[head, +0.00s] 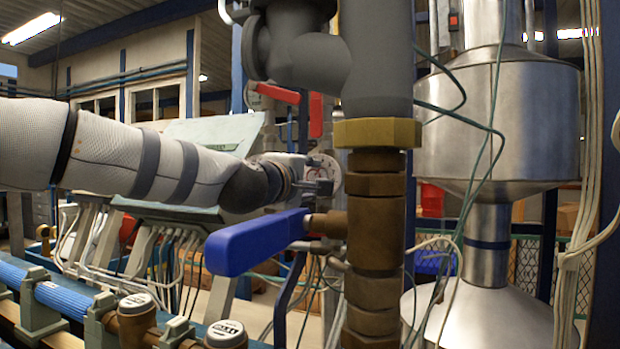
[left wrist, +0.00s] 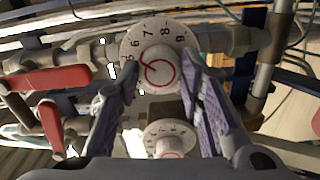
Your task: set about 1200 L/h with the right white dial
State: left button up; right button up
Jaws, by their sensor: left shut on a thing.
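A white dial (left wrist: 162,50) with black numbers and a red ring at its centre sits between the fingertips of my left gripper (left wrist: 160,72) in the left wrist view. The numbers 5 to 9 show along its upper rim, and a red mark on the knob leans left. My left gripper is shut on this dial. A second white dial (left wrist: 168,132) lies below it, nearer the camera, between the fingers' lower parts. In the head view my left gripper (head: 318,180) reaches the dial (head: 326,170), which is partly hidden behind it and the brass pipe. My right gripper is not in view.
A blue valve lever (head: 255,242) and a thick brass pipe (head: 375,230) stand close in front of the dial. Red levers (left wrist: 50,85) sit left in the left wrist view. A steel tank (head: 495,120) and hanging cables are at the right.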

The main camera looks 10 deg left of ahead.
pick_arm(q)
jog(key=m, duration=0.5)
jog(key=shift+m, duration=0.4)
dwell(0.4)
jog(key=o, duration=1.2)
jog(key=shift+c, duration=0.2)
